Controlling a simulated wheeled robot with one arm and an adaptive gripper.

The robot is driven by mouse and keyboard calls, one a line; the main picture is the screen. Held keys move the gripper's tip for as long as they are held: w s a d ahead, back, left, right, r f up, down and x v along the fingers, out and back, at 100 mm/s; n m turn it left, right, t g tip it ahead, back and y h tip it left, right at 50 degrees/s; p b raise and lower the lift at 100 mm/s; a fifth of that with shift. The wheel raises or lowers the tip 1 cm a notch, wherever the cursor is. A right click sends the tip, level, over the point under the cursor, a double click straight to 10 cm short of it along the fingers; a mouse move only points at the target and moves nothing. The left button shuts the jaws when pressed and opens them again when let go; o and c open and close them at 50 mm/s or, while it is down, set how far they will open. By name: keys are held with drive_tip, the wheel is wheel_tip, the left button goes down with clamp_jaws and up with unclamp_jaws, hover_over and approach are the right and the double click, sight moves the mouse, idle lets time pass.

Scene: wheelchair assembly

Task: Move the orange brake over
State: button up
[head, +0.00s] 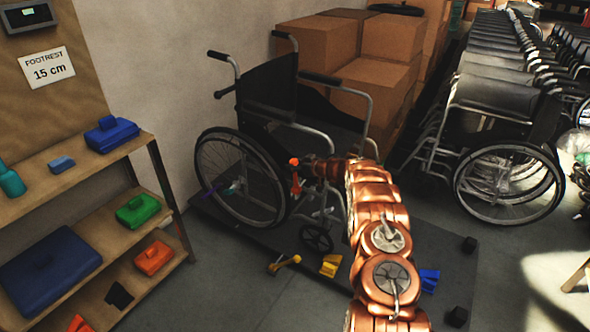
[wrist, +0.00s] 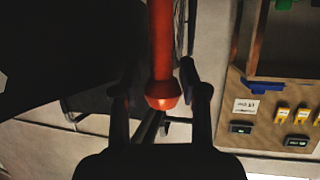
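The orange brake (head: 295,180) is a short upright lever on the near side of the wheelchair (head: 268,88), by the front of its big wheel. My gripper (head: 308,168) is right beside it, reaching in from the right. In the wrist view the brake (wrist: 162,55) is a red-orange bar with a wider knob at its end. It stands between the two dark fingers of my gripper (wrist: 157,78). Gaps show between the bar and both fingers, so the gripper looks open around it. The brake's mounting is hidden.
The wheelchair stands on a dark platform (head: 425,255). Yellow (head: 330,265) and blue (head: 429,281) parts lie on it. A shelf (head: 150,133) with coloured boxes is at the left. Cardboard boxes (head: 335,45) stand behind, and more wheelchairs (head: 505,150) at the right.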

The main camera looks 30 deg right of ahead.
drive_tip(key=shift+o, duration=0.5)
drive_tip(key=shift+d+r, duration=0.15)
drive_tip(key=shift+r, duration=0.1)
drive_tip(key=shift+s+f, duration=0.15)
drive_tip(key=shift+f, duration=0.45)
drive_tip(key=shift+s, duration=0.35)
drive_tip(key=v, duration=1.1)
drive_tip(key=shift+r, duration=0.35)
drive_tip(key=shift+s, duration=0.1)
